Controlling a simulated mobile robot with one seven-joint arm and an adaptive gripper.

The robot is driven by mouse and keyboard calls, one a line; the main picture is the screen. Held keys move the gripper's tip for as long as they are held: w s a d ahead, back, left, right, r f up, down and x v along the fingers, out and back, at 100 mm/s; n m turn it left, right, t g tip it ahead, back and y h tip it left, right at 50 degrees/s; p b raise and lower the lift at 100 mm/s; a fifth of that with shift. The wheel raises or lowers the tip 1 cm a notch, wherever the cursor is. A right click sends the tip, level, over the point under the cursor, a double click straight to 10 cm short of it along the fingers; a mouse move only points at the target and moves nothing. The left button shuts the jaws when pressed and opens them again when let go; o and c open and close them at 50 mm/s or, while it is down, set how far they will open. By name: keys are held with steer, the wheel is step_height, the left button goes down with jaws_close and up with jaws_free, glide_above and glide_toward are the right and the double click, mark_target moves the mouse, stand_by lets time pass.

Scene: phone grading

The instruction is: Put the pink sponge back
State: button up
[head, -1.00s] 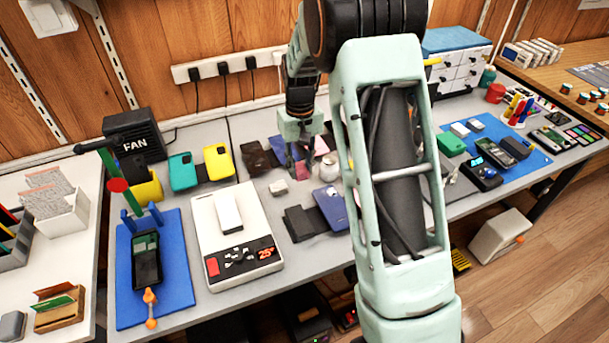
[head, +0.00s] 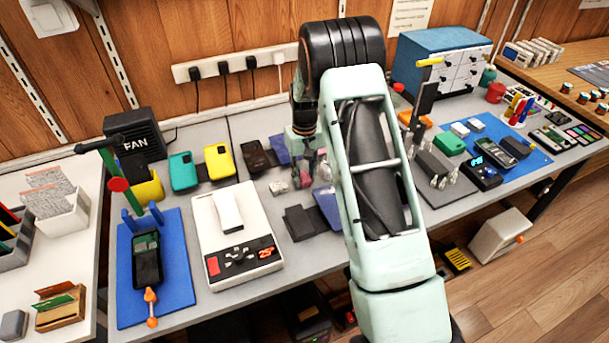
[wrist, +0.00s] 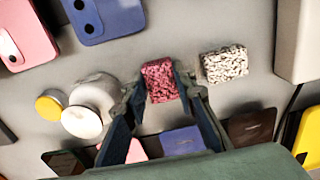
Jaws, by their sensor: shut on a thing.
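The pink sponge (wrist: 160,80) is a small speckled block between my fingertips in the wrist view. My gripper (wrist: 158,88) is shut on it, one finger on each side. In the head view my gripper (head: 305,170) is low over the back middle of the bench, and the sponge is small and partly hidden there. A white speckled sponge (wrist: 225,64) lies just right of the pink one in the wrist view; it also shows in the head view (head: 278,187). I cannot tell whether the pink sponge touches the bench.
A white round pot (wrist: 90,105) and a yellow-topped piece (wrist: 50,105) stand close left of my gripper. Phones lie around, including a blue one (wrist: 110,15) and a pink one (wrist: 25,35). A white scale (head: 238,240) stands to the left in the head view.

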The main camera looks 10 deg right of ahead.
mark_target(304, 178)
steer(key=shift+f, duration=0.15)
steer(key=o, duration=1.1)
step_height(304, 178, up, 12)
steer(key=shift+r, duration=0.2)
